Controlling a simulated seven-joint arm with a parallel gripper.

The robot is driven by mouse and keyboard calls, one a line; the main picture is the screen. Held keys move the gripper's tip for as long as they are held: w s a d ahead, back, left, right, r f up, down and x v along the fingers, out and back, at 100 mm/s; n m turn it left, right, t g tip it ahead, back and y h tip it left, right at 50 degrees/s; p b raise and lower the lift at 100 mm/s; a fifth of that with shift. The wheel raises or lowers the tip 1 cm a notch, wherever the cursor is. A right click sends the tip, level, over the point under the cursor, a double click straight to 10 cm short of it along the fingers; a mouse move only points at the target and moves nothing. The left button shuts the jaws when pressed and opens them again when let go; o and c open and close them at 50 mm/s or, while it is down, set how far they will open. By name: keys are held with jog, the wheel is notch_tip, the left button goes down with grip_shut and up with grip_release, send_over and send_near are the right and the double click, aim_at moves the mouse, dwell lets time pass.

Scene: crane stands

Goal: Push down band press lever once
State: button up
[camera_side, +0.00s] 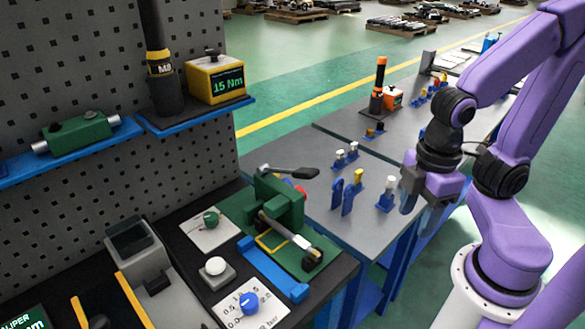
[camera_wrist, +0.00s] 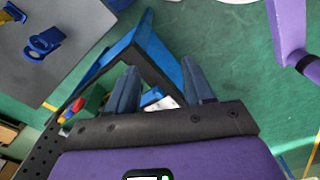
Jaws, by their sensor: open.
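The band press (camera_side: 277,208) is a green machine on a green base plate on the dark bench in the side view. A dark lever (camera_side: 292,172) with a paddle-like end sticks out to the right from its top, roughly level. A red part shows beside the press body. In the wrist view a green and red piece, probably the press, shows small at the left (camera_wrist: 88,103). My gripper (camera_side: 418,200) is to the right of the press, apart from the lever, above the grey table's edge. Its two blue-grey fingers are apart and empty in the wrist view (camera_wrist: 162,85).
A white button (camera_side: 215,266) and a blue dial (camera_side: 249,303) lie in front of the press. A perforated panel (camera_side: 90,70) with shelves rises behind at left.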

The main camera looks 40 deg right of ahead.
jog(key=shift+w+a, duration=0.1)
jog(key=shift+w, duration=0.05)
jog(key=c, duration=0.9)
jog(key=w+a+r+m, duration=0.1)
jog(key=w+m, duration=0.1)
jog(key=w, duration=0.1)
jog(key=w+a+r+m, duration=0.1)
jog(key=w+r+m, duration=0.1)
jog(key=w+m, duration=0.1)
jog(key=w+a+r+m, duration=0.2)
jog(key=w+m, duration=0.1)
jog(key=w, duration=0.2)
jog(key=shift+a+g, duration=0.1)
jog(key=shift+g, duration=0.2)
grip_shut()
notch_tip(320, 180, up, 4)
jog(key=m, duration=0.9)
send_over(305, 169)
jog(key=shift+w+f+g, duration=0.1)
jog(key=shift+w+g, duration=0.3)
jog(key=shift+w, duration=0.05)
jog(key=shift+s+f, duration=0.2)
jog(key=shift+f, duration=1.5)
jog(key=shift+s+f, duration=0.15)
jog(key=shift+f, duration=1.65)
jog(key=shift+f, duration=0.1)
